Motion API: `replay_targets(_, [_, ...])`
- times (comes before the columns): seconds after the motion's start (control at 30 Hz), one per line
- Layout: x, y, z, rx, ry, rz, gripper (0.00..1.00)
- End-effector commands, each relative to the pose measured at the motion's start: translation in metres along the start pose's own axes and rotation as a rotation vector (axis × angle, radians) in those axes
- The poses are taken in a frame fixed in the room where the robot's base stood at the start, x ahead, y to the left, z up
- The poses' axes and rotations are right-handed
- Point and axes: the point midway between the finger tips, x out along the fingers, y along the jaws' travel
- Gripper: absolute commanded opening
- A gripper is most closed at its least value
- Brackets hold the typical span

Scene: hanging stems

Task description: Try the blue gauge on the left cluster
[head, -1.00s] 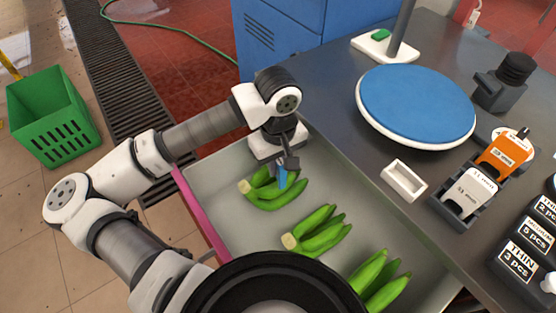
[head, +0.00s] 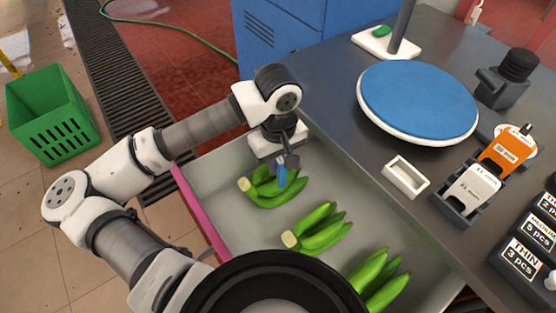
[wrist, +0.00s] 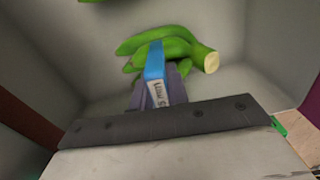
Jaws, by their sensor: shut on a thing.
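My gripper (head: 284,164) is shut on the blue gauge (head: 281,177), over the left banana cluster (head: 272,193) in the grey tray. In the wrist view the gauge (wrist: 154,66) reaches from the jaws to the green left cluster (wrist: 185,50) and overlaps its fingers. I cannot tell whether it fits around a finger or only touches it. The cluster's pale cut end points left in the head view. A middle cluster (head: 318,232) and a right cluster (head: 378,280) lie farther along the tray.
The tray (head: 220,200) has a pink left edge. Right of it, the dark table holds a white empty holder (head: 406,179), a white gauge (head: 472,189), an orange gauge (head: 508,150) and a blue round plate (head: 417,100). A green crate (head: 52,115) stands on the floor at left.

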Motion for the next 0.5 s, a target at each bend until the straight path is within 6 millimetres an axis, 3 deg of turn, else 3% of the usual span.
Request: replay_targets(0.5, [0.0059,0.0000,-0.0001,0.000,0.001,0.000,0.00])
